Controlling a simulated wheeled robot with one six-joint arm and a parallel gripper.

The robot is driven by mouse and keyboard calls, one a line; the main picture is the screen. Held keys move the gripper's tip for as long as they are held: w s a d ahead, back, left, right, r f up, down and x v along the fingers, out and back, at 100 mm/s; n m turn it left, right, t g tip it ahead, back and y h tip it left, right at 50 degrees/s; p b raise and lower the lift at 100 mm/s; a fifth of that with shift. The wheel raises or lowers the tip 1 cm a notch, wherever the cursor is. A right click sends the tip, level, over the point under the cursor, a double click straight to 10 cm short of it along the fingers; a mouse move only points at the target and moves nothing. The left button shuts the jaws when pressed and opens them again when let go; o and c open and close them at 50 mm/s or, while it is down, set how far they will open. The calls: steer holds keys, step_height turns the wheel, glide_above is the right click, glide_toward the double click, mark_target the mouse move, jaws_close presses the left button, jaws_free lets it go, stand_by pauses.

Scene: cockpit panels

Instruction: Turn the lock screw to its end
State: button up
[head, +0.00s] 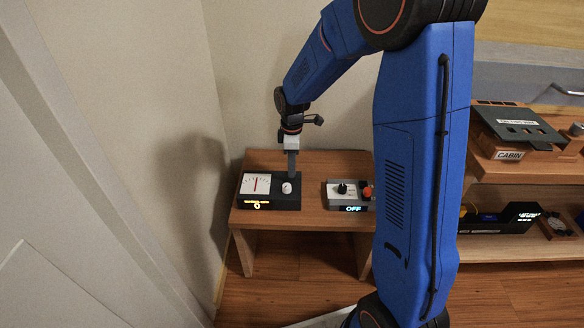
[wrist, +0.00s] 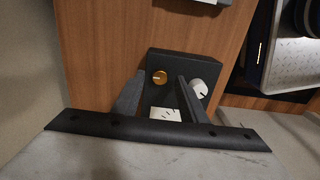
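A dark box (head: 287,201) with a white dial gauge (head: 255,184) stands on the left of a small wooden table. Its amber display appears to read 0. A white knob (head: 287,188) sits on its top, also seen in the wrist view (wrist: 198,88). A brass-coloured round screw head with a pale slot line, likely the lock screw (wrist: 159,77), is on the same box. In the head view my gripper (head: 291,175) points down over the box and seems to hide the screw. In the wrist view my gripper (wrist: 160,81) is open, its fingers apart on either side of the screw, with gaps showing.
A grey box (head: 351,196) with a black knob, a red button and an OFF display stands to the right on the table (head: 325,162). A shelf on the right holds a panel marked CABIN (head: 510,155). A wall lies close behind and left.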

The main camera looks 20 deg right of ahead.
steer(key=shift+f, duration=0.65)
jaws_close()
